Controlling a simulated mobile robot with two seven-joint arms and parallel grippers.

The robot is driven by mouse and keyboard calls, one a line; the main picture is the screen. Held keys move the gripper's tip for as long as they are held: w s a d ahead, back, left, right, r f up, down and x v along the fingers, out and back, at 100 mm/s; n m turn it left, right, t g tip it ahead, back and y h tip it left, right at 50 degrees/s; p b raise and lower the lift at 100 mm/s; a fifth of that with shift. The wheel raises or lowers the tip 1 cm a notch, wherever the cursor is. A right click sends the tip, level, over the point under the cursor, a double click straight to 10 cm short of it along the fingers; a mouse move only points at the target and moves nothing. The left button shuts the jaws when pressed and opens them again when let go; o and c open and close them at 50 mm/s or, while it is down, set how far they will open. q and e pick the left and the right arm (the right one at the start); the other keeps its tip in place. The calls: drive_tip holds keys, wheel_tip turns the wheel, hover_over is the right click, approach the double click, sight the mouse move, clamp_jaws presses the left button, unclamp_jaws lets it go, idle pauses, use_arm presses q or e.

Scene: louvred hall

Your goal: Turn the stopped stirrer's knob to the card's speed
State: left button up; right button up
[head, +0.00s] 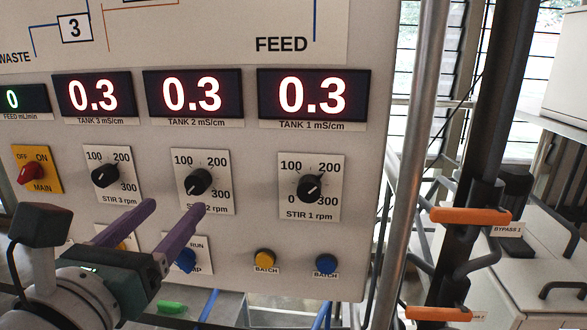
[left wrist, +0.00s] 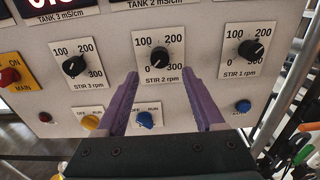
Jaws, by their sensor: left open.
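Three black stirrer knobs with 0 to 300 rpm scales sit in a row on the pale panel: the STIR 3 knob (head: 105,175), the STIR 2 knob (head: 198,181) and the STIR 1 knob (head: 310,188). Their pointer marks are too small to read surely. My left gripper (head: 174,208) is open, its purple fingers pointing at the panel just below the STIR 2 knob. In the left wrist view the fingers (left wrist: 160,76) stand either side of and below the STIR 2 knob (left wrist: 159,57), with nothing between them. I see no speed card or stirrer. My right gripper is out of view.
Red displays above the knobs read 0.3, the TANK 1 display (head: 313,94) among them. Below are a yellow batch button (head: 265,258), a blue batch button (head: 325,264) and a blue RUN switch (left wrist: 144,119). A metal post (head: 414,150) and orange bypass handles (head: 470,215) stand right.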

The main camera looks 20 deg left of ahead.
sight(194, 186)
use_arm(q)
drive_tip(key=shift+x, duration=3.85)
drive_tip(key=shift+c, duration=0.2)
clamp_jaws()
drive_tip(key=shift+a, duration=0.1)
